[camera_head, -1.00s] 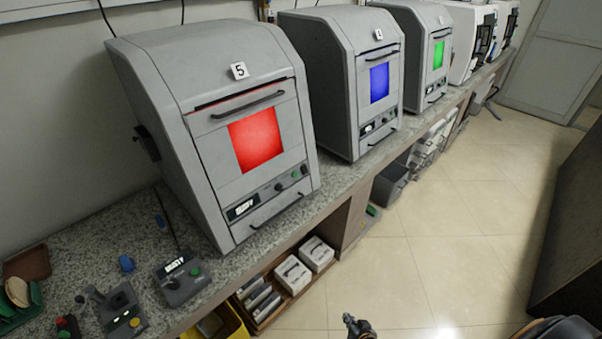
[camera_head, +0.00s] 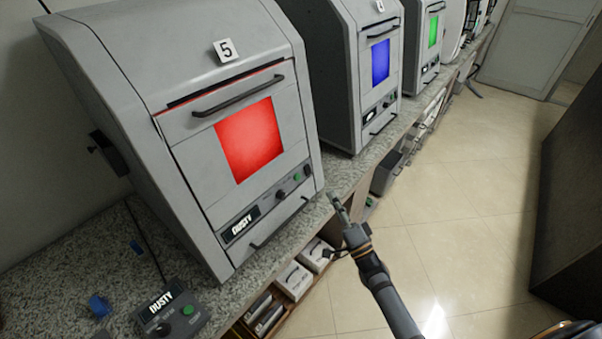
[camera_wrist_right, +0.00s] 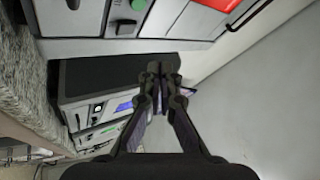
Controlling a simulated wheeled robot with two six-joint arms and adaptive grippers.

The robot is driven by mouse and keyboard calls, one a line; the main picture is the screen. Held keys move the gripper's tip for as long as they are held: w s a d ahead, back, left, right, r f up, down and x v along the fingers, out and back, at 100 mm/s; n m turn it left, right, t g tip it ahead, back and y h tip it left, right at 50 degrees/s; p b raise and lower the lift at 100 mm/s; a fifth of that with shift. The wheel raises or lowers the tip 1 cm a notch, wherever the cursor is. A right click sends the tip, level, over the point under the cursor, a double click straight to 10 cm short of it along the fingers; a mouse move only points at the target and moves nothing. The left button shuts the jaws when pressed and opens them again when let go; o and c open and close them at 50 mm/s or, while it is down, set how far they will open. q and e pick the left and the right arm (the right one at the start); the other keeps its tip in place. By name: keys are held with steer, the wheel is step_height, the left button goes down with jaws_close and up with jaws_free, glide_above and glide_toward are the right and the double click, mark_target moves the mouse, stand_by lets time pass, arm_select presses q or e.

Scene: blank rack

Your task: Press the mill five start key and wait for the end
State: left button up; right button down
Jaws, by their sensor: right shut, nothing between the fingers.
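Mill five (camera_head: 140,75) is the grey machine with a "5" label (camera_head: 228,49), a red lit window (camera_head: 249,139) and a bar handle. Its front strip has a display (camera_head: 240,223) that seems to read "DUSTY", a dark knob (camera_head: 281,194) and a round green key (camera_head: 297,178). The green key also shows at the top of the right wrist view (camera_wrist_right: 138,5). My right gripper (camera_head: 335,202) is shut and empty, in front of the mill's lower right corner and apart from the key. Its closed fingers (camera_wrist_right: 161,75) point ahead in the wrist view. My left gripper is out of view.
More mills (camera_head: 345,70) stand along the counter. White boxes (camera_head: 293,281) sit on a shelf below. The tiled floor (camera_head: 450,210) is open.

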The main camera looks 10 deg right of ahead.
mark_target(297, 177)
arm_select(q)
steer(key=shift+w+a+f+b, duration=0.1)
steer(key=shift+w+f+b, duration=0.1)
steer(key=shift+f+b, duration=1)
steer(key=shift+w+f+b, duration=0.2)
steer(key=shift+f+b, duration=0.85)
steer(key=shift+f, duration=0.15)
arm_select(e)
steer(key=shift+y, duration=0.5)
steer(key=shift+w+a+r, duration=0.1)
steer(key=shift+w+a, duration=0.8)
steer(key=shift+w, duration=0.25)
steer(key=shift+w+a, duration=0.95)
steer(key=shift+w, duration=0.15)
steer(key=shift+w+a+r, duration=0.1)
steer(key=shift+w+a, duration=0.8)
steer(key=shift+w, duration=0.25)
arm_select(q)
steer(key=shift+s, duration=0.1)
arm_select(e)
steer(key=shift+w, duration=0.1)
steer(key=shift+w+a+f, duration=0.15)
steer(key=shift+w+a, duration=0.1)
